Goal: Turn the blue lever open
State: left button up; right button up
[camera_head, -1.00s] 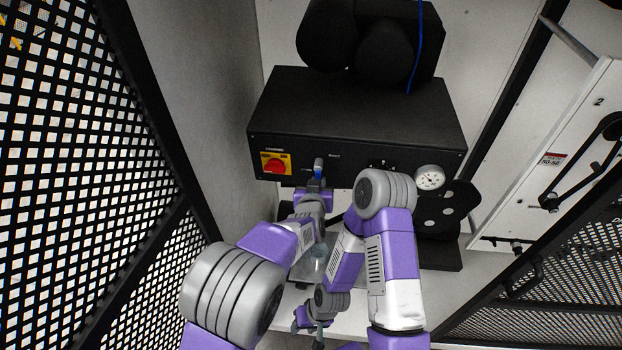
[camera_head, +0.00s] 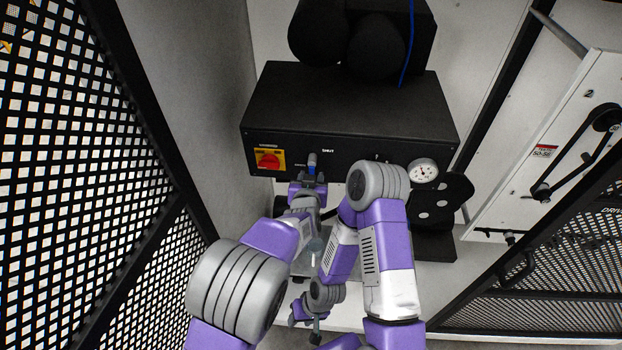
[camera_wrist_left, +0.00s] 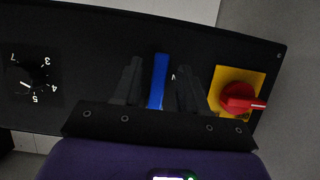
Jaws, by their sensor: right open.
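The blue lever (camera_head: 312,160) sticks out of the front of the black control box (camera_head: 350,108), left of the "SHUT" label. In the left wrist view the lever (camera_wrist_left: 158,80) stands upright between the two dark fingers of my left gripper (camera_wrist_left: 157,88). The fingers are apart, with a narrow gap on each side of the lever. In the head view my left gripper (camera_head: 308,180) is just below the lever, its fingers hard to make out. My right gripper (camera_head: 306,316) is open and empty, low in the picture, well away from the box.
A red rotary switch on a yellow plate (camera_head: 269,161) is left of the lever; in the left wrist view it is on the right (camera_wrist_left: 238,95). A round gauge (camera_head: 423,172) is at the box's right end. Perforated mesh (camera_head: 70,170) stands on the left.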

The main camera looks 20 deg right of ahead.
pick_arm(q)
jog(key=v, duration=0.7)
jog(key=shift+s, duration=0.25)
jog(key=shift+a, duration=0.1)
dwell(0.4)
